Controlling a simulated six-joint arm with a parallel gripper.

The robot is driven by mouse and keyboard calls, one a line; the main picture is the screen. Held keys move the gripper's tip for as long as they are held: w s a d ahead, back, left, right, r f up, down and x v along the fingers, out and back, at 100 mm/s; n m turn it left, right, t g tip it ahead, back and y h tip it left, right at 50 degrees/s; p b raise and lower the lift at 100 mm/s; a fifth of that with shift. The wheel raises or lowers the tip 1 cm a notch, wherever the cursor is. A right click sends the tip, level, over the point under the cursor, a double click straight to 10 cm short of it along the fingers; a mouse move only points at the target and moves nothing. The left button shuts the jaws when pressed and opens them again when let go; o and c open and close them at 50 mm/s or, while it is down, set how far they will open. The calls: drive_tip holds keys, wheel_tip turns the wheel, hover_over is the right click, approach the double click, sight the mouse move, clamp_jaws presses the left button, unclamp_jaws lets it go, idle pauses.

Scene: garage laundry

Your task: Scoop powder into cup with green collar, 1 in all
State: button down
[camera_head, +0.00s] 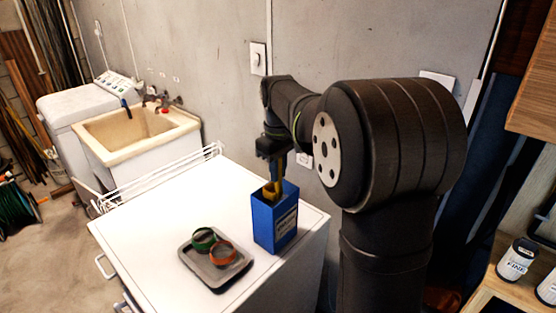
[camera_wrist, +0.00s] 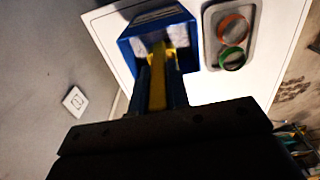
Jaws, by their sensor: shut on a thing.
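A tall blue box (camera_head: 275,226) with a pale label stands upright and open-topped on the white worktop. Pale powder shows inside the box (camera_wrist: 133,22) in the wrist view. My gripper (camera_head: 276,158) is above the box, shut on a yellow scoop (camera_head: 271,188). The scoop's handle also shows in the wrist view (camera_wrist: 158,85), pointing down into the box; its bowl is partly hidden by the box wall. The cup with the green collar (camera_head: 203,239) and one with an orange collar (camera_head: 222,254) stand side by side on a grey tray (camera_head: 214,284), left of the box.
The white worktop (camera_head: 160,217) is clear left of and behind the tray. A white wire rack (camera_head: 155,181) edges its far left side. A utility sink (camera_head: 135,130) stands beyond. Labelled tins (camera_head: 517,260) stand on a wooden shelf at the right.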

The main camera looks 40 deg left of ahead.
sight(278, 190)
drive_tip(key=shift+f, duration=2.15)
drive_tip(key=shift+f, duration=1.25)
drive_tip(key=shift+r, duration=7.05)
